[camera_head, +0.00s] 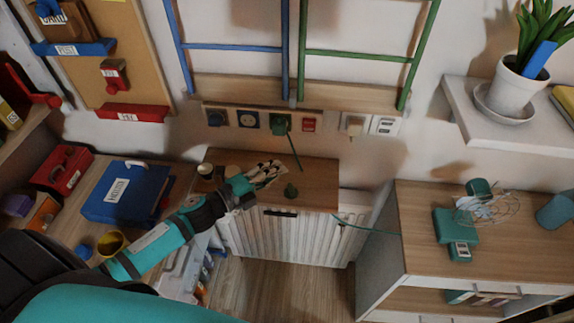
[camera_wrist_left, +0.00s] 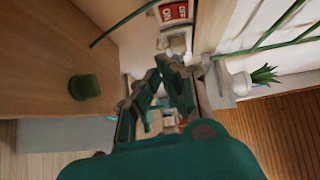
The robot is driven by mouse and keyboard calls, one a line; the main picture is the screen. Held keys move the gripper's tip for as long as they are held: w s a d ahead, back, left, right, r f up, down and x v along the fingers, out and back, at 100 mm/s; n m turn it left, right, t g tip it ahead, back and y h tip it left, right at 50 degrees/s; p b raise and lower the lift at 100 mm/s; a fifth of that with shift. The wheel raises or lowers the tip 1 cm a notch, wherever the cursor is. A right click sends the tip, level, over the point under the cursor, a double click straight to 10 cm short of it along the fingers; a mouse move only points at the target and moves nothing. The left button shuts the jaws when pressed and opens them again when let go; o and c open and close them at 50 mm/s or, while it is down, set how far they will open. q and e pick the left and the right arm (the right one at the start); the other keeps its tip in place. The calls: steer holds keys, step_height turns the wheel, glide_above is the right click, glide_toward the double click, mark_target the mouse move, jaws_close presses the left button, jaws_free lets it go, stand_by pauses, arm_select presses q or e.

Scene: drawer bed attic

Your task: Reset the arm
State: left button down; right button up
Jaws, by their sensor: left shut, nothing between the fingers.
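My left arm comes in from the left in the head view. Its gripper (camera_head: 268,173) is over the wooden top of the white cabinet (camera_head: 315,178), and its fingers are shut with nothing between them. A green object (camera_wrist_left: 84,87) also shows on the wooden surface in the wrist view. My right gripper is not in view.
A row of wall sockets (camera_head: 249,119) is behind the cabinet, one with a green plug (camera_head: 280,124) and hanging cord. A teal fan (camera_head: 480,205) stands on the right cabinet (camera_head: 425,240). Floor (camera_head: 270,285) shows in front.

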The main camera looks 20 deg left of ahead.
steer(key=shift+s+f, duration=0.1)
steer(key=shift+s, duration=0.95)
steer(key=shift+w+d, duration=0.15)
